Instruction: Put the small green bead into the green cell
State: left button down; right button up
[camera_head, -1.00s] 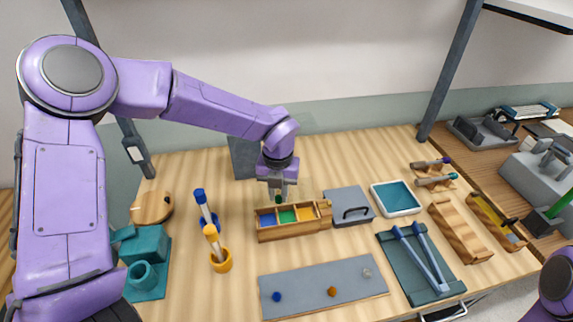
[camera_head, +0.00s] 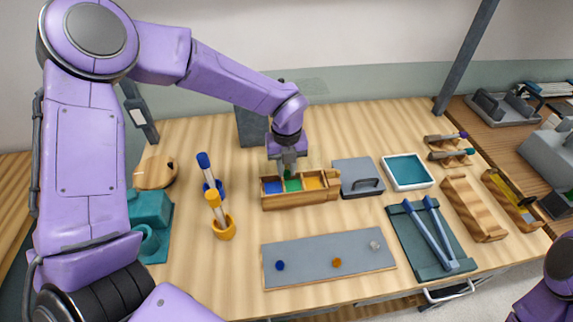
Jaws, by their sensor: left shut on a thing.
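My left gripper (camera_head: 289,164) points down over the wooden box (camera_head: 300,202). It is shut on the small green bead (camera_head: 288,174), which is mostly hidden by the fingers. The box has a blue cell (camera_head: 272,188) on the left, the green cell (camera_head: 293,185) in the middle and a yellow cell (camera_head: 314,183) on the right. The bead is over the back part of the green cell; whether it touches the cell floor I cannot tell. My right gripper is out of view.
A grey board (camera_head: 310,250) in front carries a blue bead (camera_head: 280,265), an orange bead (camera_head: 337,262) and a pale bead (camera_head: 375,245). Orange (camera_head: 222,230) and blue holders with sticks stand left.

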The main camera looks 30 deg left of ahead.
aim_at(286, 170)
pick_arm(q)
jog(key=c, duration=0.9)
grip_release()
jog(key=shift+c, duration=0.2)
notch_tip(286, 170, up, 10)
jog(key=b, duration=0.2)
jog(key=shift+r, duration=0.25)
